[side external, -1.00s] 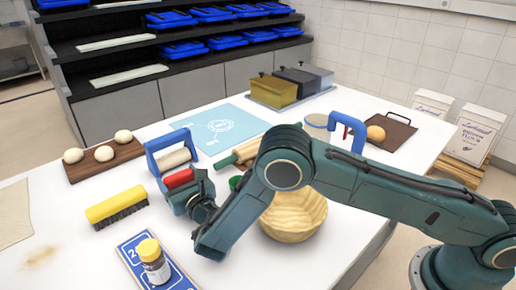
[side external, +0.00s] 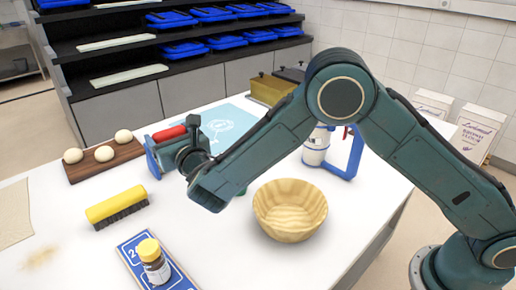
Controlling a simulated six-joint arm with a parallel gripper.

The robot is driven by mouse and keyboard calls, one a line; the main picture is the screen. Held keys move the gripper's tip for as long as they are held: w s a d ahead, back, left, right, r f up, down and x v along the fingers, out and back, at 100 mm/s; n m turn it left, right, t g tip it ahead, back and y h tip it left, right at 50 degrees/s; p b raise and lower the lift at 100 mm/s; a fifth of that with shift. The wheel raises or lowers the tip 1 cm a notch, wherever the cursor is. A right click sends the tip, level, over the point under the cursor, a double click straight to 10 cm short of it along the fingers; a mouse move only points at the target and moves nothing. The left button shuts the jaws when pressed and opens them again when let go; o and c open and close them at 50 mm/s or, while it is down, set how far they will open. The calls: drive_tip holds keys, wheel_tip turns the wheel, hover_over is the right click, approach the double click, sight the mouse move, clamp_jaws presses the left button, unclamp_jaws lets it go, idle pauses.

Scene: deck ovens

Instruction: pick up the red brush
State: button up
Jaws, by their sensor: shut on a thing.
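The red brush (side external: 168,133) is held in my gripper (side external: 190,130), which is shut on it. It is up above the white table, in front of a blue frame (side external: 152,162) that it and my gripper partly cover. Only the red body shows clearly; bristles are not visible. A yellow brush (side external: 115,203) with dark bristles lies on the table, nearer the camera and left of my gripper, apart from it.
A wooden bowl (side external: 290,212) stands right of my gripper. A capped jar (side external: 154,262) stands on a blue numbered card (side external: 131,253) in front. Dough balls (side external: 123,136) lie on a board at left. A blue stand (side external: 348,155) and white canister (side external: 316,147) are at right.

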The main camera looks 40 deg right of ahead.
sight(169, 129)
wheel_tip(169, 129, up, 7)
drive_tip(key=shift+f, duration=0.15)
drive_tip(key=shift+d, duration=0.1)
idle(0.7)
